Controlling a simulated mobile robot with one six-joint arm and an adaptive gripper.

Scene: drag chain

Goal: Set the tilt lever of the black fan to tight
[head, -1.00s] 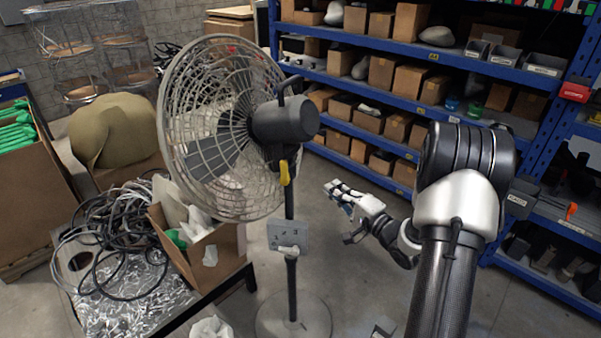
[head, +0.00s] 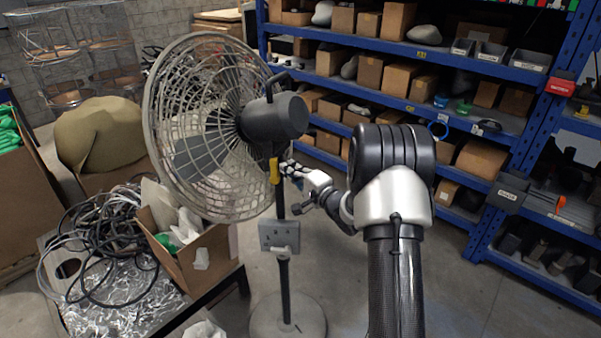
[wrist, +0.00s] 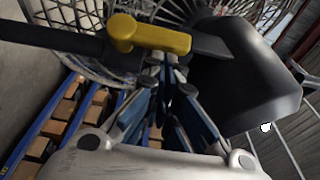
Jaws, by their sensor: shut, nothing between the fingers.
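The black fan with its round wire cage and dark motor housing (head: 274,118) stands on a pole in the head view. Its yellow tilt lever (head: 274,171) hangs down just below the housing, against the pole. In the wrist view the yellow lever (wrist: 160,38) lies across the picture above the fingers, with the housing (wrist: 245,80) on the right. My gripper (head: 290,168) is shut and empty, just right of the lever. In the wrist view its fingertips (wrist: 168,65) are close to the lever's side; I cannot tell whether they touch.
A grey control box (head: 279,235) is on the fan's pole. A cardboard box (head: 205,262) and tangled cables (head: 105,240) sit on a metal table at the left. A blue shelf rack (head: 400,100) with boxes stands behind. The floor right of the fan is open.

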